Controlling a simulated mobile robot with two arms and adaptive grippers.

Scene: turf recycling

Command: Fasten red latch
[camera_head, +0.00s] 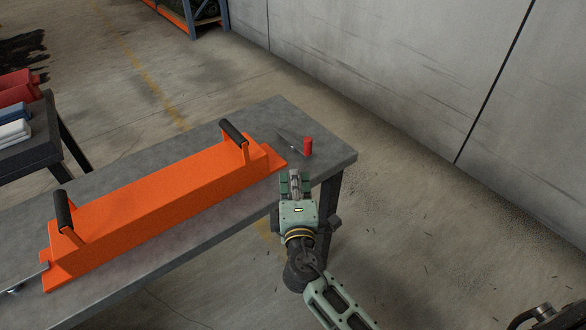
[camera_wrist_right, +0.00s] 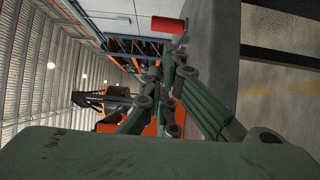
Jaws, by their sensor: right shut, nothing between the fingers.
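The red latch (camera_head: 308,146) is a small red grip at the right end of the grey table, just past the end of a long orange box (camera_head: 160,197). A thin dark metal piece (camera_head: 288,139) lies beside it, to its left. The red grip also shows in the right wrist view (camera_wrist_right: 168,25) near the top. My right gripper (camera_head: 295,174) is shut and empty near the table's front edge, below the latch in the picture and apart from it. In the right wrist view its fingers (camera_wrist_right: 172,85) are together. My left gripper is not in view.
The orange box carries two black handles (camera_head: 234,132) (camera_head: 63,210). The grey table (camera_head: 336,157) has bare surface around the latch. A darker table (camera_head: 40,135) with red, blue and white items stands at the left. A concrete wall (camera_head: 400,60) rises at the right, with open floor before it.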

